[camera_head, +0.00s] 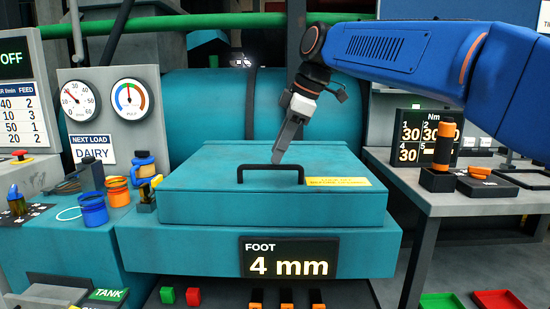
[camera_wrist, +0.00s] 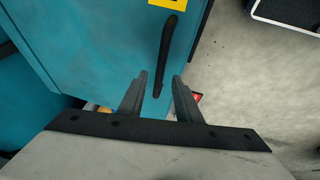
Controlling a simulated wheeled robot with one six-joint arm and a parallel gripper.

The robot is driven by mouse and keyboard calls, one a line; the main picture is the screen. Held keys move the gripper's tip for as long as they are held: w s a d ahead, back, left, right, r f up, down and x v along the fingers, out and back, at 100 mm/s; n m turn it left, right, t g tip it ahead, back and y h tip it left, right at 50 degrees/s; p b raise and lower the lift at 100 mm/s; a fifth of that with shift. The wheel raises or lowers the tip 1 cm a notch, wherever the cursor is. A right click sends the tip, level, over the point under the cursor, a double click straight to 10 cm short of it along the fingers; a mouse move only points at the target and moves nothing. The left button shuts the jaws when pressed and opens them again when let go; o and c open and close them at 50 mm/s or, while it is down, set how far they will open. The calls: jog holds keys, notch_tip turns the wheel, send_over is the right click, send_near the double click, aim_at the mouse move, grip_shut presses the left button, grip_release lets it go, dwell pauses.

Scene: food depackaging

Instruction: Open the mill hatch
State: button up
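The mill hatch (camera_head: 215,185) is a teal lid, lying shut on the teal mill body in the head view. A black bar handle (camera_head: 270,168) stands on its top, beside a yellow label (camera_head: 338,182). The hatch also shows in the wrist view (camera_wrist: 110,40), with the dark handle (camera_wrist: 166,50) ahead of the fingers. My gripper (camera_head: 277,158) points down just above the handle in the head view. In the wrist view my gripper (camera_wrist: 160,82) is open, its two fingers apart with the near end of the handle between or just beyond the tips. I cannot tell whether they touch it.
A sign reading "FOOT 4 mm" (camera_head: 288,257) is on the mill front. Orange and blue jars (camera_head: 93,209) stand at the left. A grey bench (camera_head: 440,203) at the right holds an orange-handled tool (camera_head: 444,148) and a torque display (camera_head: 422,135).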

aim_at(275, 166)
jog(key=shift+x, duration=1.5)
grip_shut()
jog(key=shift+r, duration=0.1)
